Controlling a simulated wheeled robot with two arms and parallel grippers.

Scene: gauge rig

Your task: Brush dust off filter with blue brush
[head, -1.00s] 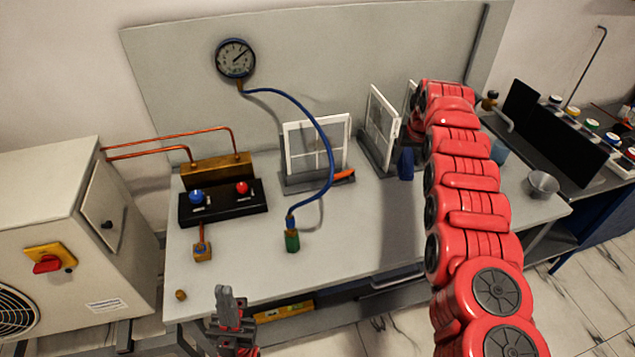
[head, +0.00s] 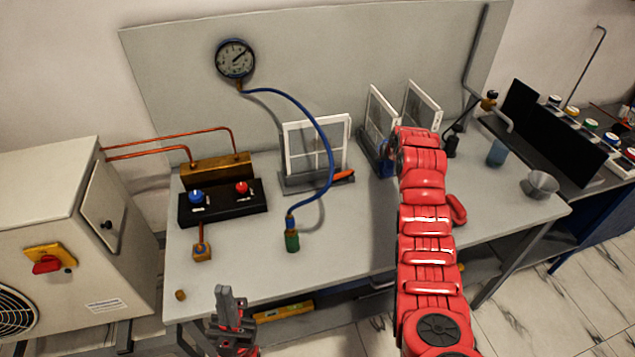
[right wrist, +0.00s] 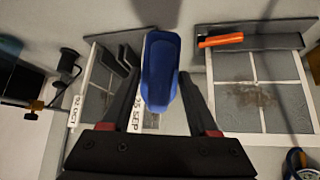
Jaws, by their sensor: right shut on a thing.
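Three white-framed filters stand on the bench: the left filter (head: 300,145), the middle filter (head: 379,112) and the right filter (head: 424,102). In the right wrist view the left filter (right wrist: 282,93) shows a brown dust patch on its mesh. The middle one, labelled 25 SEP, is partly hidden by my gripper. My right gripper (right wrist: 157,72) is shut on the blue brush (right wrist: 160,62), close to the middle filter. Whether they touch is unclear. The brush's bristles are not visible. My left gripper (head: 228,300) is at the bench's front edge; its jaw gap is unclear.
An orange-handled tool (head: 344,175) lies at the left filter's stand. A blue cup (head: 497,152) and a metal bowl (head: 542,183) stand at right. The front middle bench is clear.

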